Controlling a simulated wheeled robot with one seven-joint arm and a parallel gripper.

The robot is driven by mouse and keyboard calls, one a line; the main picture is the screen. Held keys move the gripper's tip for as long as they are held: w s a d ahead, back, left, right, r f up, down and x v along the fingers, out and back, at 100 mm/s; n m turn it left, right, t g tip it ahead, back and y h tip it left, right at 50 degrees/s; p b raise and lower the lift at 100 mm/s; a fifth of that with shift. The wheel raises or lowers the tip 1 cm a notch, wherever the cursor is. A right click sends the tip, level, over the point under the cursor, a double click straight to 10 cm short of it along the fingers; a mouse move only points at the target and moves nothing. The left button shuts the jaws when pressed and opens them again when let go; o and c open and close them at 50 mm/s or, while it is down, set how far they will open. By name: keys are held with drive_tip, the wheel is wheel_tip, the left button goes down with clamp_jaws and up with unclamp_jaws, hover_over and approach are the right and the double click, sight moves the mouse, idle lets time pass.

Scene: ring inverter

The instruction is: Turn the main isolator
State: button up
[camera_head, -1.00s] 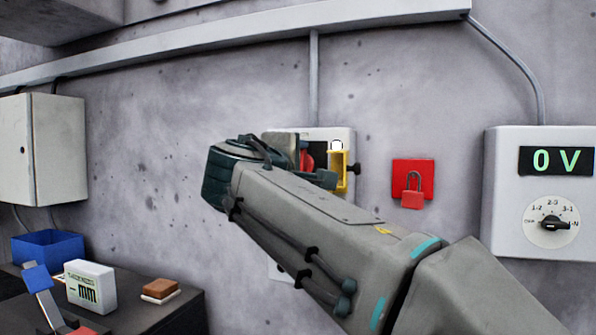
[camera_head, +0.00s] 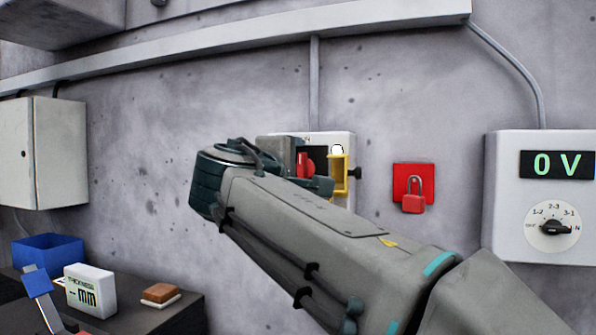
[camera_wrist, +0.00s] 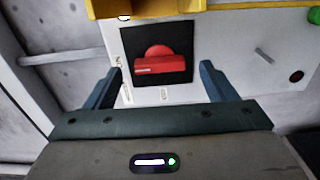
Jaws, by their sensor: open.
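The main isolator is a red rotary handle (camera_wrist: 160,64) on a black square plate (camera_wrist: 126,42), on a white box on the wall. In the wrist view the handle's bar lies across the picture. My gripper (camera_wrist: 162,80) is open, with its two dark fingers on either side of the plate and the handle between them, apart from both. In the head view the red handle (camera_head: 306,165) shows just beyond my gripper (camera_head: 314,172), and my arm hides the lower part of the box (camera_head: 345,140).
A yellow bracket (camera_head: 338,172) sits close beside the handle; it also crosses the top of the wrist view (camera_wrist: 200,7). To the right are a red padlock (camera_head: 413,203) on a red plate and a panel reading 0 V (camera_head: 556,164). A bench (camera_head: 165,315) stands at lower left.

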drive_tip(key=v, duration=1.1)
drive_tip(key=shift+s+p, duration=0.3)
drive_tip(key=shift+s, duration=0.05)
drive_tip(key=shift+a, duration=0.15)
